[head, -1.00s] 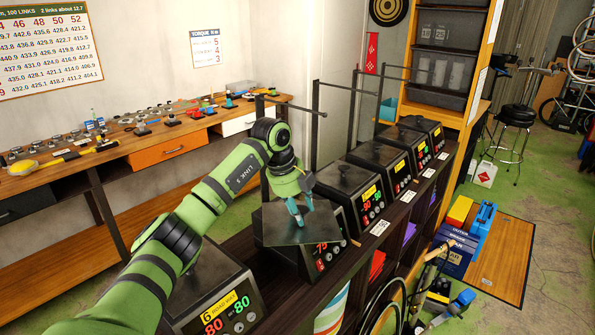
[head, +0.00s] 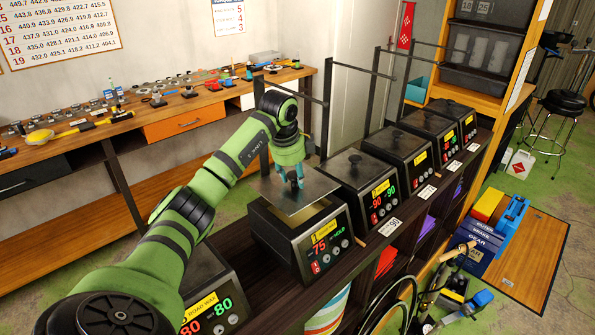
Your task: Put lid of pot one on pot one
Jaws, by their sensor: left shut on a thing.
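My left gripper (head: 296,186) is shut on a thin dark metal lid (head: 318,184), gripped near its middle from above. The lid is held slightly tilted above an open box-shaped wax pot (head: 276,233). A strip of the pot's pale inside shows below the lid's front edge, so the lid is apart from the rim there. Contact at the back is hidden. The pot's display reads about 75 with HOLD; its number label is too small to read surely. My right gripper is not in view.
More lidded pots (head: 360,172) stand in a row behind on the dark shelf (head: 285,293), with another pot (head: 219,300) nearer, partly behind my arm. Upright metal posts (head: 326,108) rise along the shelf's left side. A wooden bench (head: 190,125) with small parts runs along the wall.

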